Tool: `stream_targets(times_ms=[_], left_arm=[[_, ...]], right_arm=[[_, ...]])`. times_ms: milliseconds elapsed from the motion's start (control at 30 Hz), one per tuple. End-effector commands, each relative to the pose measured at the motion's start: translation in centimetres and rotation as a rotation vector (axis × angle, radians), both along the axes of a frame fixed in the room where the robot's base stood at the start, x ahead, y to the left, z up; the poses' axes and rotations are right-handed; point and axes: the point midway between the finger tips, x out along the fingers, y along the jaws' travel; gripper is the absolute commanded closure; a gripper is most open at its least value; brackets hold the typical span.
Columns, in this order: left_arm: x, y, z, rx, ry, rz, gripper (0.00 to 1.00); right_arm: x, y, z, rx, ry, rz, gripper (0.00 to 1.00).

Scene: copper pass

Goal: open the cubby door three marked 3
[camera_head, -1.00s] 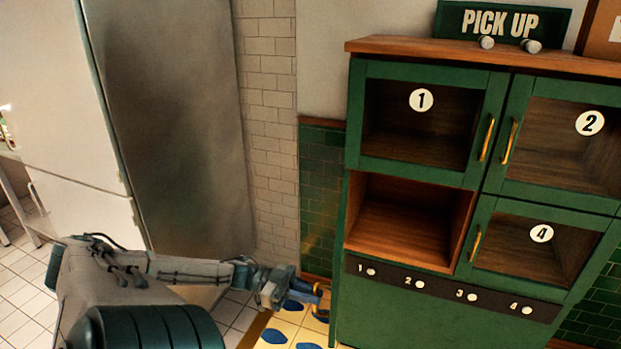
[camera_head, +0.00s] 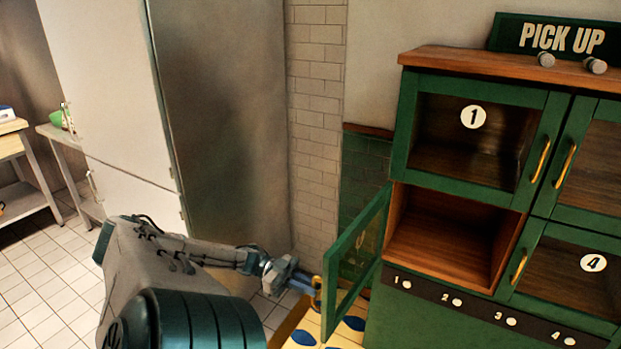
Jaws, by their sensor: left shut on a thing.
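Cubby door three (camera_head: 338,308) is a green-framed glass door, swung wide open and standing out from the left side of the cabinet. A faint round mark shows on its glass at a steep angle; I cannot read the number. The cubby behind it (camera_head: 440,240), lower left under door 1, is open, and its wooden inside looks empty. My left gripper (camera_head: 306,288) is shut on the door's brass handle (camera_head: 317,292) at the door's outer edge. My right gripper is not in view.
Doors 1 (camera_head: 473,117) and 4 (camera_head: 593,262) are shut. A dark strip with numbered white buttons (camera_head: 458,301) runs below the cubbies. A tall steel and white unit (camera_head: 215,120) stands at left behind my arm. Tiled floor is clear at lower left.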

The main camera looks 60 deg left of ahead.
Motion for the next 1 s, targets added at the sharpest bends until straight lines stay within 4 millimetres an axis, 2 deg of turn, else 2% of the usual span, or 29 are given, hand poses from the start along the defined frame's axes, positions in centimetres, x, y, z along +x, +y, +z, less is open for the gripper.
stream_targets(times_ms=[167, 200, 300, 667, 767, 1000], left_arm=[[0.5, 0.2, 0.3, 0.001, -0.005, 0.008, 1.00], [0.5, 0.2, 0.4, 0.000, -0.006, 0.008, 0.87], [0.4, 0.1, 0.3, 0.001, -0.005, 0.007, 0.67], [0.0, 0.4, 0.1, 0.001, -0.002, 0.003, 0.67], [-0.7, 1.5, 0.0, 0.002, 0.000, 0.003, 0.67], [-3.1, 5.7, -0.1, 0.003, 0.001, 0.005, 0.67]], right_arm=[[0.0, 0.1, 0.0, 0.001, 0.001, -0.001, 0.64], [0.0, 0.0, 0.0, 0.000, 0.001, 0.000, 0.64], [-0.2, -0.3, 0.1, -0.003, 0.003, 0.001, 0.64], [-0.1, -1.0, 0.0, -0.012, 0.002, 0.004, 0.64], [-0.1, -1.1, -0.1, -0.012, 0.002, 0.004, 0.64], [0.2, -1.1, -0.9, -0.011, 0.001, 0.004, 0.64]])
